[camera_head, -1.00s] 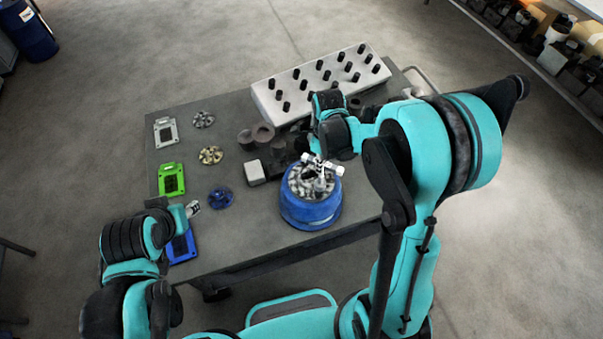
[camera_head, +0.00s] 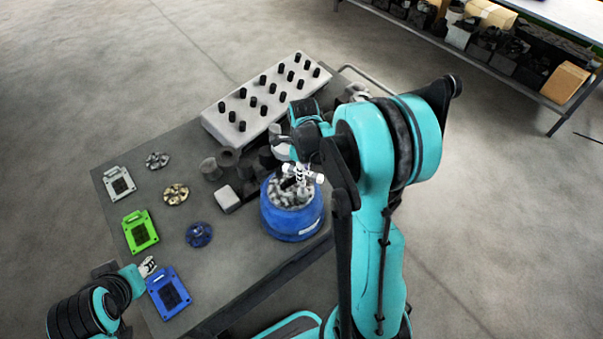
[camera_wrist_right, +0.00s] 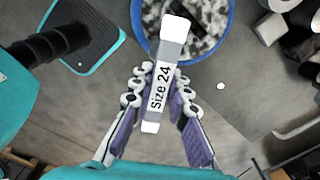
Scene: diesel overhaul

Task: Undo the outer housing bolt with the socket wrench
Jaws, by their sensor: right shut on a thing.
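The socket wrench (camera_wrist_right: 165,75), a grey and white bar labelled "Size 24", sits between the purple pads of my right gripper (camera_wrist_right: 160,92) in the right wrist view. Its upper end overlaps a blue round tub (camera_wrist_right: 140,22) filled with grey and white pieces. In the head view my right gripper (camera_head: 302,175) is over the same blue tub (camera_head: 290,228), with its pale fingers above the contents. Whether the wrench touches anything is unclear. My left gripper (camera_head: 148,266) is by the blue square plate (camera_head: 168,292), its fingers too small to read. I cannot make out the outer housing bolt.
The grey table (camera_head: 190,148) holds a white plate (camera_head: 118,183), a green plate (camera_head: 140,232), round flanged parts (camera_head: 175,194) and dark cylinders (camera_head: 210,168). A pale block with black pegs (camera_head: 265,100) lies behind. A loaded shelf (camera_head: 480,50) stands at upper right.

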